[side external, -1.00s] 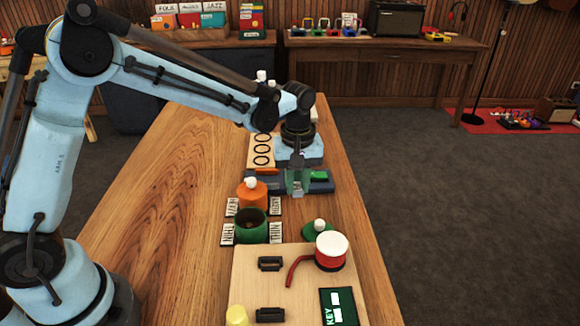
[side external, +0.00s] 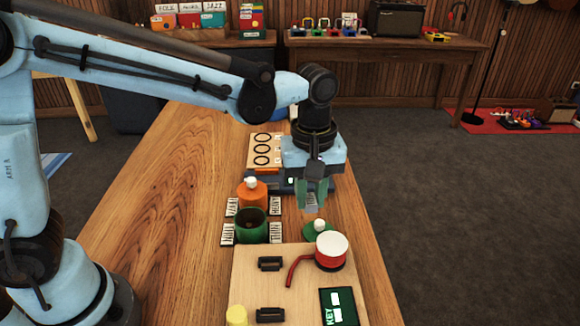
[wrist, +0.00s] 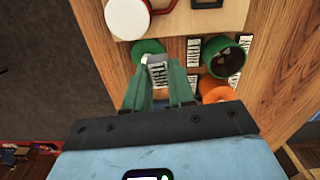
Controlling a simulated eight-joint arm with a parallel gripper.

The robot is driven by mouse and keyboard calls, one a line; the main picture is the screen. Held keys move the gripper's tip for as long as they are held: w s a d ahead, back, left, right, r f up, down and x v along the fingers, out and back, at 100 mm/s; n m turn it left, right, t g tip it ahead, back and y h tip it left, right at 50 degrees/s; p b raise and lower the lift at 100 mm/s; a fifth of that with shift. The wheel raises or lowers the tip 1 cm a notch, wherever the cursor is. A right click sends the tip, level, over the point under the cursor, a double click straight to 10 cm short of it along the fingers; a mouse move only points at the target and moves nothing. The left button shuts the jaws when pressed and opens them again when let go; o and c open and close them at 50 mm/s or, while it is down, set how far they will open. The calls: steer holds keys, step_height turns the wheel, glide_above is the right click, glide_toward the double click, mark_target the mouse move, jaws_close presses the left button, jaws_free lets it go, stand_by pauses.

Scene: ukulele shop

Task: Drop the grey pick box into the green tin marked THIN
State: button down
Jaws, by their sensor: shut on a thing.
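The green tin (side external: 240,230) stands open between THIN placards on the table. It also shows in the wrist view (wrist: 240,66), with its dark inside visible. Its green lid (side external: 309,231) with a white knob lies to the right of it, apart. My gripper (side external: 312,203) is shut on the grey pick box (side external: 311,209). The wrist view shows the box (wrist: 158,73) between the green fingers, with lettering on its face. The gripper holds it above the table, just behind the lid in the side view and right of the tin's opening.
An orange tin (side external: 251,194) with its lid on stands right behind the green tin. A wooden board (side external: 250,277) in front carries a red pot with a white top (side external: 331,252) and black brackets. A dark device (side external: 262,180) sits behind the orange tin.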

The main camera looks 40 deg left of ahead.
steer(key=s+a+r, duration=0.5)
steer(key=a, duration=0.4)
step_height(320, 180, down, 6)
steer(key=shift+s, duration=0.2)
steer(key=shift+d, duration=0.1)
steer(key=c, duration=0.9)
jaws_free()
steer(key=shift+o, duration=0.2)
step_height(320, 180, up, 12)
